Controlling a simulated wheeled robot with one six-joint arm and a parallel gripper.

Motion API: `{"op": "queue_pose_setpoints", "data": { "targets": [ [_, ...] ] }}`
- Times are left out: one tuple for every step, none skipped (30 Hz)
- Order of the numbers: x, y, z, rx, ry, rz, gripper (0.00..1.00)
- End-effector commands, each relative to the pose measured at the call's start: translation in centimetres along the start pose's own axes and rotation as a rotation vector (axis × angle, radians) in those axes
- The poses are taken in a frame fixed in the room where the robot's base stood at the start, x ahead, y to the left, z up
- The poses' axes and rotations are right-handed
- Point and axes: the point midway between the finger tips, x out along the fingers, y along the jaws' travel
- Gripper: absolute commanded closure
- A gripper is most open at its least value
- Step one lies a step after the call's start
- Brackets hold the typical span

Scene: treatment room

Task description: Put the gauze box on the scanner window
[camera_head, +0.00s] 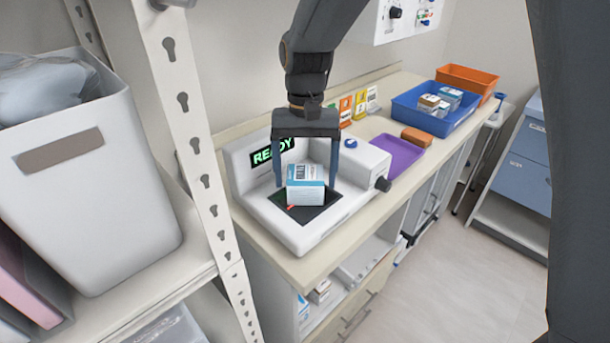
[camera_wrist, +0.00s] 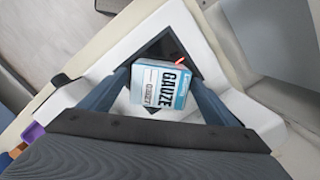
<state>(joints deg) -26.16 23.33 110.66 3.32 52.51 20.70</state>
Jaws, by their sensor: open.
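The gauze box (camera_head: 305,186) is white and blue and sits over the scanner's dark window (camera_head: 322,212). In the wrist view the gauze box (camera_wrist: 160,85) shows its "GAUZE" label, with the dark window (camera_wrist: 170,48) around its far side. The white scanner (camera_head: 262,204) has a lit screen (camera_head: 273,151) reading "READY". A red mark shows on the window beside the box. My gripper (camera_head: 305,184) is open, pointing down, with one finger on each side of the box. In the wrist view my gripper (camera_wrist: 158,80) also straddles it. The underside of the box is hidden.
An orange bin (camera_head: 468,79) is behind. A shelf with a white bin (camera_head: 85,200) is at left.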

Motion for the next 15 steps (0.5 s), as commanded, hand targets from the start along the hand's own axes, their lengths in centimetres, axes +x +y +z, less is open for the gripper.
{"op": "queue_pose_setpoints", "data": {
  "targets": [
    [-0.6, 0.0, -0.1, 0.0, 0.004, -0.002, 0.18],
    [-1.0, -0.1, -0.2, 0.0, 0.006, -0.002, 0.18],
    [-1.7, -0.1, -0.2, 0.0, 0.006, -0.002, 0.18],
    [-2.2, -0.1, -0.2, 0.0, 0.006, -0.002, 0.18],
    [-2.8, -0.1, -0.2, 0.0, 0.006, -0.003, 0.18],
    [-3.6, -0.1, -0.2, 0.0, 0.007, -0.003, 0.18],
    [-4.2, -0.1, -0.2, 0.0, 0.006, -0.003, 0.18],
    [-4.9, -0.1, -0.2, 0.0, 0.007, -0.003, 0.18],
    [-5.7, -0.1, -0.2, 0.0, 0.007, -0.003, 0.18],
    [-6.4, -0.1, -0.2, 0.0, 0.006, -0.003, 0.18],
    [-7.0, -0.1, -0.2, 0.0, 0.006, -0.003, 0.18],
    [-7.7, -0.1, -0.2, 0.0, 0.005, -0.002, 0.18],
    [-8.3, -0.1, -0.2, 0.0, 0.006, -0.003, 0.18],
    [-8.8, -0.1, -0.2, 0.0, 0.005, -0.002, 0.18],
    [-9.4, -0.1, -0.1, 0.0, 0.004, -0.002, 0.18]
  ]
}}
